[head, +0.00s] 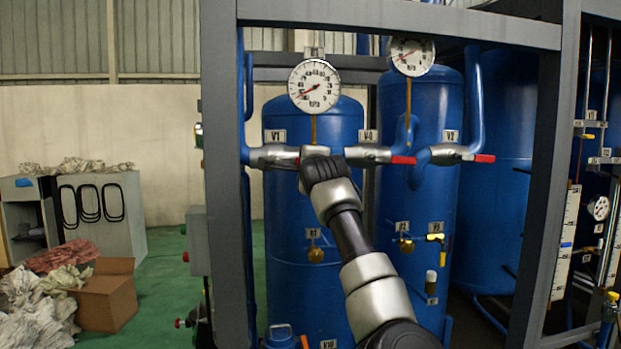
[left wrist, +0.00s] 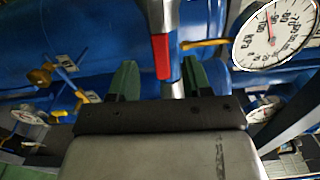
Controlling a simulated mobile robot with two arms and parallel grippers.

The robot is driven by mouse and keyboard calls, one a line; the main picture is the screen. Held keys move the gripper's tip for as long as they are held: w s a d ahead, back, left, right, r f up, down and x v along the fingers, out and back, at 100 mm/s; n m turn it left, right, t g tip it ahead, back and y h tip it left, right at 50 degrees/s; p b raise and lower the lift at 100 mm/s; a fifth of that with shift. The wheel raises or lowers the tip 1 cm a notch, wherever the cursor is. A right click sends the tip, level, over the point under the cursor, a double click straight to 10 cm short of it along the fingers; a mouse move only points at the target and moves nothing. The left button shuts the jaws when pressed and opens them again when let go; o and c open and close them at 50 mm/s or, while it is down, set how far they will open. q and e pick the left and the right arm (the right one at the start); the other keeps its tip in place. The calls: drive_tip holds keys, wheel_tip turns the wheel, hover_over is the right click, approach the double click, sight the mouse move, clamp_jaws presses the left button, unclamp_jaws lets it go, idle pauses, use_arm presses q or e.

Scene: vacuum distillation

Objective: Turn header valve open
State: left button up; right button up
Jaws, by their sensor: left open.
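The header pipe (head: 270,156) runs across the front of the blue tanks, with silver valves by labels that look like V1, V4 and V2. Red handles show on the middle valve (head: 403,160) and the right valve (head: 481,158), both lying along the pipe. My left gripper (head: 315,158) is at the left valve, under the left gauge, and hides that valve's handle in the head view. In the left wrist view, a red handle (left wrist: 160,57) lies between the two green fingers of my open left gripper (left wrist: 158,80). Contact cannot be told. My right gripper is not in view.
Round gauges (head: 314,86) (head: 412,56) stand above the header. Grey frame posts (head: 222,200) (head: 548,180) flank the blue tanks (head: 290,230). Small brass valves (head: 315,254) sit lower on the tanks. A cardboard box (head: 108,298) is at left, with open green floor beside it.

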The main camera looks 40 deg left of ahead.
use_arm(q)
drive_tip(key=shift+b+v, duration=0.55)
drive_tip(key=shift+v, duration=1.7)
